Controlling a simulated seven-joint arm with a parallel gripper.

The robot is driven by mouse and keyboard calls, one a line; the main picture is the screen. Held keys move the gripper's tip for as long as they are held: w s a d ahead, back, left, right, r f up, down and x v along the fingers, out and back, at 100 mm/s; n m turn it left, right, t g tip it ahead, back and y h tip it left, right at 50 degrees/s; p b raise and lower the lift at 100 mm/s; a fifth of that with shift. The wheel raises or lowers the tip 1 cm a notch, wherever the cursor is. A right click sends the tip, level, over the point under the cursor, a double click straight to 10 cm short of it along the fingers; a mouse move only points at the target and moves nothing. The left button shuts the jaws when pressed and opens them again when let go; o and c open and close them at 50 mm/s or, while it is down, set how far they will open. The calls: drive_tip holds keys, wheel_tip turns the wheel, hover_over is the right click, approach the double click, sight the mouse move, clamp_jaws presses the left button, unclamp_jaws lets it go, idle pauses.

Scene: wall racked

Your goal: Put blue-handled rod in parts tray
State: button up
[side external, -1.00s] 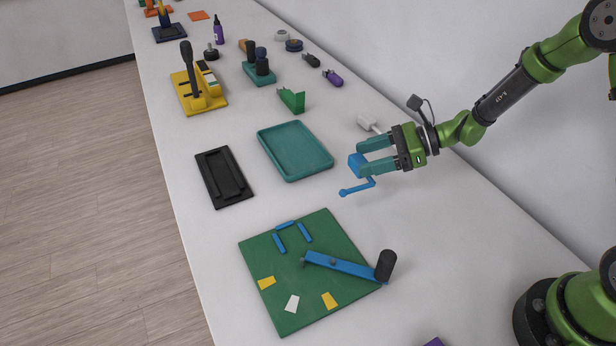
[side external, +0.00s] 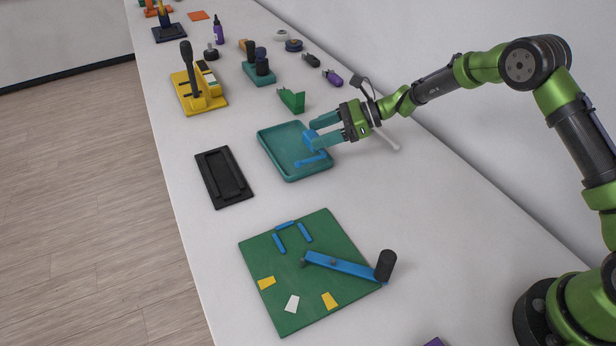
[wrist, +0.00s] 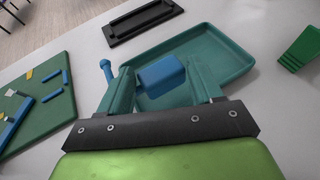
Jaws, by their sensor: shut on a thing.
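The blue-handled rod (side external: 311,160) is a blue block-like handle with a thin blue bent rod ending in a small knob. My gripper (side external: 319,132) is shut on its handle, which shows between the teal fingers in the wrist view (wrist: 161,76). The teal parts tray (side external: 271,146) is a shallow rectangular tray, otherwise empty. In the side view the rod appears over the tray's right part; whether it touches the floor I cannot tell. In the wrist view the rod's knob (wrist: 104,64) sticks out left of the fingers, and the tray (wrist: 236,66) lies beyond them.
A black tray (side external: 231,199) lies left of the parts tray. A green board (side external: 307,306) with a blue lever (side external: 341,264) is nearer. A green bracket (side external: 291,100) stands behind the tray, and a white handled object (side external: 386,139) lies behind my gripper.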

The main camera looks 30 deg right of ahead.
drive_tip(key=shift+w, duration=0.2)
drive_tip(key=shift+w+a+f, duration=0.1)
drive_tip(key=shift+w+f, duration=0.05)
drive_tip(key=shift+f, duration=1.6)
drive_tip(key=o, duration=1.2)
drive_tip(key=shift+f, duration=0.15)
